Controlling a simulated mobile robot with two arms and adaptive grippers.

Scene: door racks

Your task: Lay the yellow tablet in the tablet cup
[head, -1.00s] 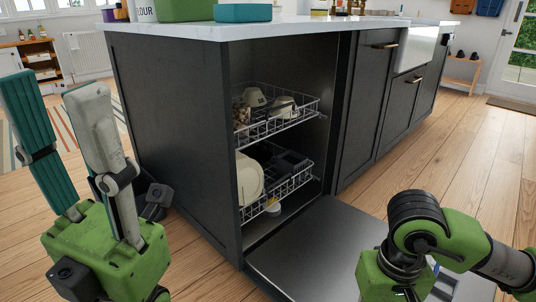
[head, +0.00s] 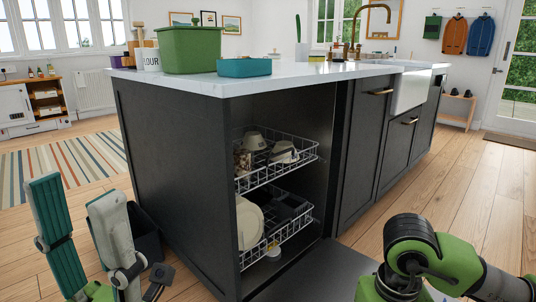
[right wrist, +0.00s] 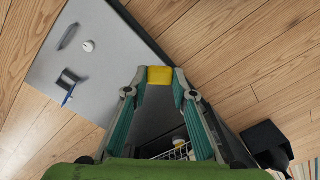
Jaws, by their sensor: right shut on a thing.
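The yellow tablet (right wrist: 160,75) is held between the fingertips of my right gripper (right wrist: 159,82) in the right wrist view. The open dishwasher door's grey inner face (right wrist: 105,65) lies below and to the left of it, apart from it. On that face is a dark rectangular recess (right wrist: 69,77) with a blue piece at its edge, perhaps the tablet cup. A round white knob (right wrist: 88,46) is near it. In the head view, my left gripper (head: 75,192) is open and empty at lower left. The right gripper's fingers are out of that view.
The dishwasher holds an upper rack (head: 300,152) with bowls and cups and a lower rack (head: 290,229) with plates. A green bin (head: 190,50) and a teal tray (head: 244,67) stand on the counter. A dark bin (right wrist: 266,143) is on the floor.

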